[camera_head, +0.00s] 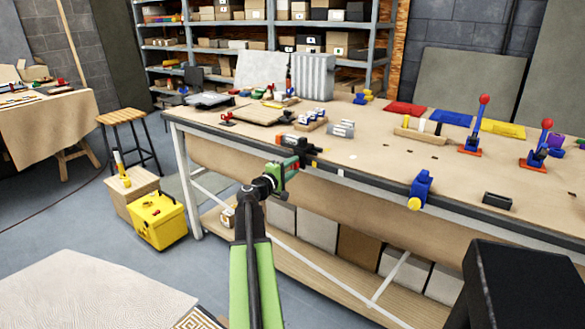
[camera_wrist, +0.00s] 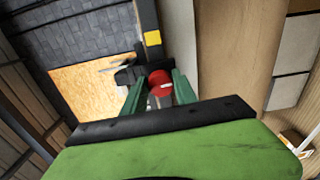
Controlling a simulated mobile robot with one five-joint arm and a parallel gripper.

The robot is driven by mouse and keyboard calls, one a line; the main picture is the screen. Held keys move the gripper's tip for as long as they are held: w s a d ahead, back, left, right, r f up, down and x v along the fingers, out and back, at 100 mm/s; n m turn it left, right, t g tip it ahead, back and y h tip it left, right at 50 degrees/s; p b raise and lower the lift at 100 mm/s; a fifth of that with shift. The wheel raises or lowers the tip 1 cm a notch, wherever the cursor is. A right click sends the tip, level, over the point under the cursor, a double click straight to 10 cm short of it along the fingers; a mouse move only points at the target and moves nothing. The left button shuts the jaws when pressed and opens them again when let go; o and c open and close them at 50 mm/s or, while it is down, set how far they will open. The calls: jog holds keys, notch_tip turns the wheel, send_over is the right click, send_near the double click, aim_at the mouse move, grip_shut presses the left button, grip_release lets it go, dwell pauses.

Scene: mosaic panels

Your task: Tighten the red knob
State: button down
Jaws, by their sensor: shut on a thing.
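The red knob (camera_wrist: 160,82) shows between the two green fingers of my gripper (camera_wrist: 159,88) in the wrist view. The fingers are shut on it, one on each side. A small pale mark shows on the knob's face. Behind it is a dark fixture (camera_wrist: 128,74). In the head view my gripper (camera_head: 295,165) is at the front edge of the workbench (camera_head: 375,165), beside a black and orange device (camera_head: 297,142). The knob is mostly hidden there by the gripper.
A blue vise with a yellow knob (camera_head: 421,188) sits at the bench's front edge to the right. Red-knobbed blue levers (camera_head: 479,125) stand farther right. A yellow box (camera_head: 157,218) and a wooden stool (camera_head: 122,118) are on the floor at left. Shelves stand behind the bench.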

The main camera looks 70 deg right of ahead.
jog(key=m, duration=0.6)
jog(key=shift+f, duration=0.15)
jog(key=shift+m, duration=0.4)
jog(key=c, duration=1)
grip_release()
jog(key=v, duration=1.7)
jog(key=shift+w+a, duration=0.1)
jog(key=shift+a, duration=0.15)
